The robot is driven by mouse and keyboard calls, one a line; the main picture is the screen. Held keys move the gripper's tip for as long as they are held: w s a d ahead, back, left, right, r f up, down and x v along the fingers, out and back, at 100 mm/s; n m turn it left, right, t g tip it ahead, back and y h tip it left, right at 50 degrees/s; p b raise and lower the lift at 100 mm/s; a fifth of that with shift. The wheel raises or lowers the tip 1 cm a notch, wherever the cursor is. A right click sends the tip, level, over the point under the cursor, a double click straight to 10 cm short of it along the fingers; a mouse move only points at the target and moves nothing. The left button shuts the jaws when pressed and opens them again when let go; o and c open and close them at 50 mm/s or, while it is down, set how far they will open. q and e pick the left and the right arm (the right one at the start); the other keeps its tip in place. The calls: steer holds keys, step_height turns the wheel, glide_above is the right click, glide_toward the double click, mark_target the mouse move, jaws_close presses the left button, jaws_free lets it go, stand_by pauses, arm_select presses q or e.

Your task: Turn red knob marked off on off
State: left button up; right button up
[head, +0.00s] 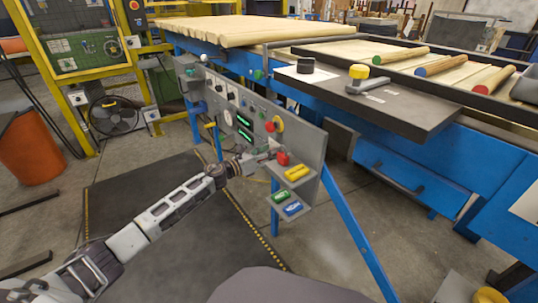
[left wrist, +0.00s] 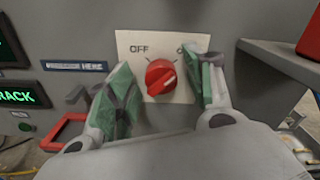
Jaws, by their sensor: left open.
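The red knob (left wrist: 160,77) sits on a pale square plate (left wrist: 136,39) on the grey panel. "OFF" is printed at the plate's upper left; the label at its upper right is partly hidden by a finger, with only an "O" showing. A pale line on the knob slants toward the upper right. My left gripper (left wrist: 157,80) is open, its green-padded fingers either side of the knob with gaps. In the head view the red knob (head: 283,158) shows at the panel's lower right, with my left gripper (head: 264,155) just left of it. My right gripper is not in view.
The control panel (head: 310,145) also carries lit green displays, other knobs and a red-and-yellow button (head: 274,124). Small shelves (head: 296,183) with yellow, green and blue pieces jut out below the knob. A grey tabletop (head: 400,110) stands behind. Floor in front is clear.

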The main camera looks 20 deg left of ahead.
arm_select(q)
steer(key=shift+c, duration=1.2)
steer(key=c, duration=0.8)
